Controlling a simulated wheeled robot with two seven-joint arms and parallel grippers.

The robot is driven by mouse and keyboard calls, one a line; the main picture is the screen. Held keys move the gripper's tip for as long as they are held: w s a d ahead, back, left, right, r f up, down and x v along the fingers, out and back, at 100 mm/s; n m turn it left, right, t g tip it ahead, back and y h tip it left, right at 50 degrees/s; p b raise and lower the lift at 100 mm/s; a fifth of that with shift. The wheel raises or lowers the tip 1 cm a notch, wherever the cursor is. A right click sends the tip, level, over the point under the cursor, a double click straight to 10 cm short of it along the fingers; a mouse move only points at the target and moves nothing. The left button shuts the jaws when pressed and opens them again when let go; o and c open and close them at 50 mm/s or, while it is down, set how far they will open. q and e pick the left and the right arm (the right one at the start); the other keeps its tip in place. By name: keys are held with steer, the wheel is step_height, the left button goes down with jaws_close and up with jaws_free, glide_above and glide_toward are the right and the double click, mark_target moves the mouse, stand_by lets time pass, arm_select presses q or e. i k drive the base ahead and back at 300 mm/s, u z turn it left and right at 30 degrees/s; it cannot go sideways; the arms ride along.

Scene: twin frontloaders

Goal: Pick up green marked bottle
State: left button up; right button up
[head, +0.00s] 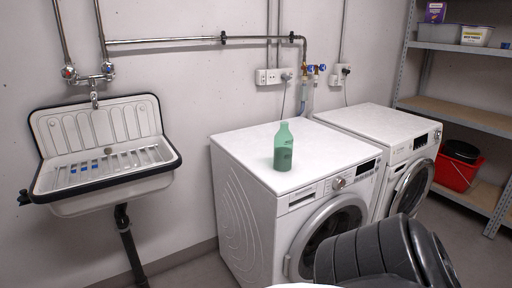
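A green bottle (283,147) stands upright on the top of the left white front-loading machine (240,157), towards its front edge. It is translucent green with a narrower neck and a darker patch on its side. Nothing touches it except the machine top. Neither of my grippers shows in the head view, so whether they are open or shut cannot be seen.
A second white machine (378,122) stands to the right. A sink (104,145) hangs on the left wall. Metal shelves (460,112) with a red bucket (457,171) stand at right. A dark ribbed shape close to the camera hides part of the machine fronts.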

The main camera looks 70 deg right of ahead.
mark_target(283, 140)
steer(key=z, duration=0.85)
steer(key=i, duration=1.15)
steer(key=z, duration=1.15)
